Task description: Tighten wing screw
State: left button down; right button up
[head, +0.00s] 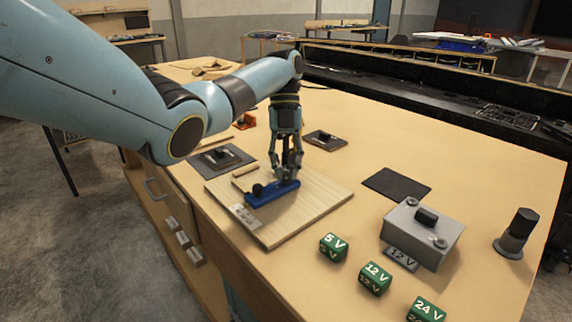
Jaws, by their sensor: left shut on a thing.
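A blue bar-shaped piece (267,195) lies on a light wooden board (315,205), with a round black knob (257,189) on its left end. My left gripper (287,177) points straight down at the right end of the blue piece. Its fingers are close together and shut on a small part there, most likely the wing screw, which the fingers hide. How far that screw is turned cannot be seen. My right gripper is not in view.
On the board lie a small wooden strip (245,170) and a light label plate (244,217). Dark pads with black parts (221,157) (324,138) lie behind. To the right are a grey box (422,233), green voltage cubes (333,247), a bare dark pad (396,184) and a black cylinder (516,233).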

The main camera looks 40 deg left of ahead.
pick_arm(q)
jog(key=shift+w+r, duration=0.1)
jog(key=shift+r, duration=0.1)
jog(key=c, duration=1.3)
grip_release()
jog(key=shift+f, duration=0.1)
jog(key=shift+c, duration=0.2)
